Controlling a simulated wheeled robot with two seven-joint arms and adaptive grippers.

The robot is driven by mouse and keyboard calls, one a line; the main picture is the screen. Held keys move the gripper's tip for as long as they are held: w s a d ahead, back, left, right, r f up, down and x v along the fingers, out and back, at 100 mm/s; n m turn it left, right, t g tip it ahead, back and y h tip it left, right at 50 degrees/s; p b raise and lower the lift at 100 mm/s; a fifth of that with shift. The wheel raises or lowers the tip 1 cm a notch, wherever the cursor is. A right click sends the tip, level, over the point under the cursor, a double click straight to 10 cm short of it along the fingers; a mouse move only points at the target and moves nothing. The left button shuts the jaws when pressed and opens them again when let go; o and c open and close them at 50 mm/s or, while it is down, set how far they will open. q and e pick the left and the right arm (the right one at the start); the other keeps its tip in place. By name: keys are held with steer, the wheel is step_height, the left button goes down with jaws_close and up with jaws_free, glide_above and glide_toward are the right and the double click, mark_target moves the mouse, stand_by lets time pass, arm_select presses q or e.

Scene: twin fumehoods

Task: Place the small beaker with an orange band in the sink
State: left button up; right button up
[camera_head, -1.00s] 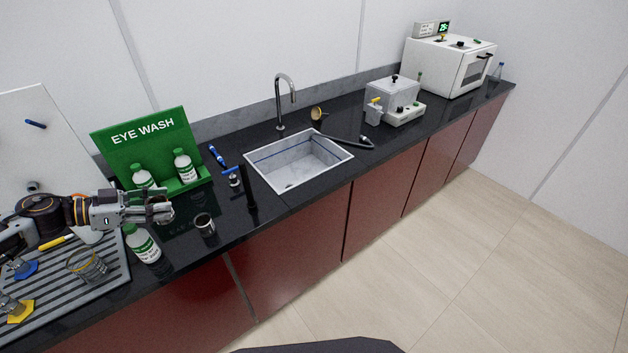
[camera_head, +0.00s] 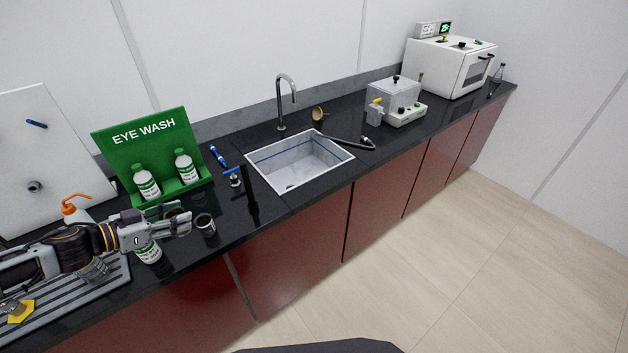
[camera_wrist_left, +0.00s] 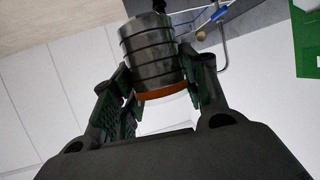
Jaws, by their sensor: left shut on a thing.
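The small beaker with an orange band (camera_wrist_left: 152,55) is between the fingers of my left gripper (camera_wrist_left: 160,88) in the left wrist view. It looks grey and glassy with dark rings, and the orange band sits at the gripper end. In the head view, my left gripper (camera_head: 180,220) is shut on it above the counter, left of the sink, and the fingers mostly hide it. The sink (camera_head: 290,166) is a pale rectangular basin set in the black counter, to the right of the gripper, and looks empty. My right gripper is not in view.
A small metal cup (camera_head: 205,226) stands beside my left fingertips. A white bottle (camera_head: 150,254) is partly behind the gripper. The green eye wash stand (camera_head: 140,150) is behind. A black post (camera_head: 250,190) and a blue-handled valve (camera_head: 233,177) stand between gripper and sink.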

arm_select(q)
steer(key=shift+s+d+f, duration=0.2)
steer(key=shift+f, duration=0.15)
steer(key=shift+d+f+n+t+y, duration=0.3)
steer(key=shift+d+n+t+y, duration=0.1)
steer(key=shift+n+t+y, duration=0.15)
steer(key=shift+s+d+f+n+y, duration=0.2)
steer(key=shift+f+n+y, duration=0.05)
steer(key=shift+f, duration=0.2)
steer(key=shift+d+f+n+t, duration=0.3)
steer(key=shift+d+f+t, duration=0.05)
steer(key=shift+d, duration=0.05)
steer(key=s+d+f+n+t+y, duration=0.2)
steer(key=s+d+f+n+y, duration=0.1)
steer(key=d+f+n+y, duration=0.4)
steer(key=shift+f+y, duration=0.6)
steer(key=shift+f, duration=0.2)
stand_by(0.9)
steer(key=shift+w, duration=0.1)
stand_by(0.4)
stand_by(0.5)
